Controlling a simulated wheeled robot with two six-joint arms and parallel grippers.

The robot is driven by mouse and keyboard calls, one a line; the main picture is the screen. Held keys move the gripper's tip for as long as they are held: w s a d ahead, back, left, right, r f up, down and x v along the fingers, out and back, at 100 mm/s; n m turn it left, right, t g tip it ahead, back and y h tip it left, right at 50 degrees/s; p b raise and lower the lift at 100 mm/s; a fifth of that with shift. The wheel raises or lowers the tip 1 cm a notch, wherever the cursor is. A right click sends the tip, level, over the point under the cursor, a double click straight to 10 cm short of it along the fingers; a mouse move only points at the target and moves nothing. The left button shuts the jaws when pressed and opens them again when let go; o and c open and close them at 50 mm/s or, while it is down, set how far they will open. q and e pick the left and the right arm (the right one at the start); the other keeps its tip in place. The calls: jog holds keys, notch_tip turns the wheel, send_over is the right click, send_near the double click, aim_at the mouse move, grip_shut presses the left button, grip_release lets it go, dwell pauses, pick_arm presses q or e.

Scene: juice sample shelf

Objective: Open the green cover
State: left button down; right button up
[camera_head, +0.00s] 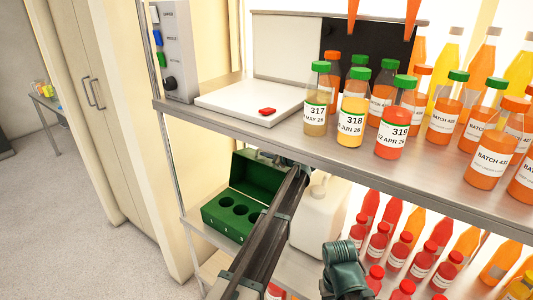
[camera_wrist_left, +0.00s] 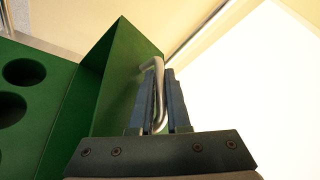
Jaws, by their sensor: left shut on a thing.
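A green box (camera_head: 228,222) with several round holes in its top sits on the lower shelf in the head view. Its green cover (camera_head: 256,173) stands raised at the back, and the holes are uncovered. In the left wrist view the cover (camera_wrist_left: 122,75) is to the left of my fingers, and part of the holed top (camera_wrist_left: 50,115) shows at the left edge. My left gripper (camera_wrist_left: 160,95) is shut on the cover's silver bar handle (camera_wrist_left: 158,70). In the head view my left gripper (camera_head: 276,158) is beside the cover, partly hidden by the upper shelf and my arm.
The upper shelf (camera_head: 240,117) overhangs my left arm. It holds a white board (camera_head: 235,103) and several labelled juice bottles (camera_head: 353,108). A white jug (camera_head: 320,225) stands right of my arm, with red-capped bottles (camera_head: 378,240) beyond it.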

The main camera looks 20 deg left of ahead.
aim_at(260, 161)
pick_arm(q)
jog(key=shift+n+t, duration=0.3)
jog(key=shift+n, duration=0.1)
jog(key=s, duration=0.1)
jog(key=s+a+r, duration=0.1)
jog(key=s+p, duration=0.1)
jog(key=s, duration=0.1)
jog(key=shift+a+r, duration=0.2)
jog(key=shift+r, duration=0.2)
jog(key=c, duration=1.2)
grip_release()
jog(key=shift+o, duration=0.2)
jog(key=p+v, duration=0.3)
jog(key=v, duration=1)
jog(key=shift+s+d+p, duration=0.2)
jog(key=shift+d+p, duration=0.1)
jog(key=shift+d, duration=0.05)
